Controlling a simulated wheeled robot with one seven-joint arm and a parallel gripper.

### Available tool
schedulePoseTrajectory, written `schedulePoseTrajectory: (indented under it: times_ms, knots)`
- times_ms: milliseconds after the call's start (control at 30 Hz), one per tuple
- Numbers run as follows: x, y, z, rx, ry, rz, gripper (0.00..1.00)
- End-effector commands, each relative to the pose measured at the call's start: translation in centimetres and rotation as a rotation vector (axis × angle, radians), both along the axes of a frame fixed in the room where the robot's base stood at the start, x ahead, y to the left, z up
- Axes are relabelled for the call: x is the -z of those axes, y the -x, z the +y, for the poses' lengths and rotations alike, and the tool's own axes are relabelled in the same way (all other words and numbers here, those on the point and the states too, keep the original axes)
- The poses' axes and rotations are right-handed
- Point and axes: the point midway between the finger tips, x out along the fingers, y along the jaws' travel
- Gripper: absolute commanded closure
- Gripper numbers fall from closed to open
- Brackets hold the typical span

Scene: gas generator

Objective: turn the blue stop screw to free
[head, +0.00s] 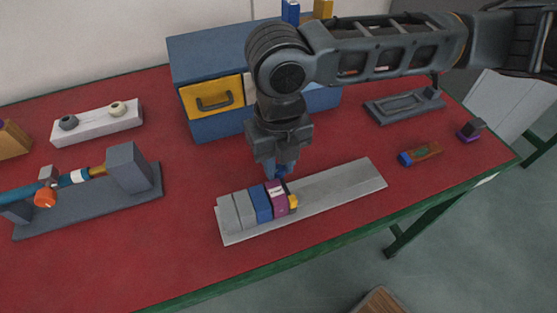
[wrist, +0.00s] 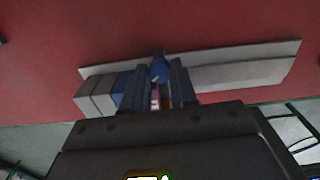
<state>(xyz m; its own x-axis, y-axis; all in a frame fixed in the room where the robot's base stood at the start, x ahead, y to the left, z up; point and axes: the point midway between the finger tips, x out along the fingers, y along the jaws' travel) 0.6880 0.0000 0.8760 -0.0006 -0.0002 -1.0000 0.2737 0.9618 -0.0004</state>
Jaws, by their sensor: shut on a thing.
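The blue stop screw (wrist: 159,70) shows between the two fingers of my gripper (wrist: 160,72) in the wrist view. In the head view, my gripper (head: 281,172) points down at the back edge of the grey rail (head: 340,188), behind the magenta block (head: 276,198). There only a small blue bit of the screw (head: 281,173) shows at the fingertips. My gripper is shut on the screw. The fingers hide its sides, and I cannot tell its turned position.
Two grey blocks, a blue block (head: 260,204) and a yellow piece (head: 293,202) sit on the rail beside the magenta block. A blue cabinet (head: 208,52) with a yellow drawer stands behind. A grey fixture (head: 130,168) stands left. The rail's right half is bare.

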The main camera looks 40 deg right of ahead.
Motion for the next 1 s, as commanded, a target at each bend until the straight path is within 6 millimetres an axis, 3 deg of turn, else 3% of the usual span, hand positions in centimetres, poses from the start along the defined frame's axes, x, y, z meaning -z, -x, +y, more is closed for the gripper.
schedulePoseTrajectory:
  times_ms: [33, 67, 300, 633, 1000]
  knots:
    - [-0.1, 0.0, 0.0, 0.000, -0.001, -0.001, 1.00]
    - [-0.1, 0.0, 0.0, 0.000, -0.001, -0.001, 0.71]
    - [0.0, 0.0, 0.0, 0.001, -0.001, -0.001, 0.48]
    - [-0.5, -0.1, 0.0, 0.001, 0.000, -0.002, 0.47]
    - [-6.1, -0.1, 0.0, 0.000, 0.000, -0.003, 0.47]
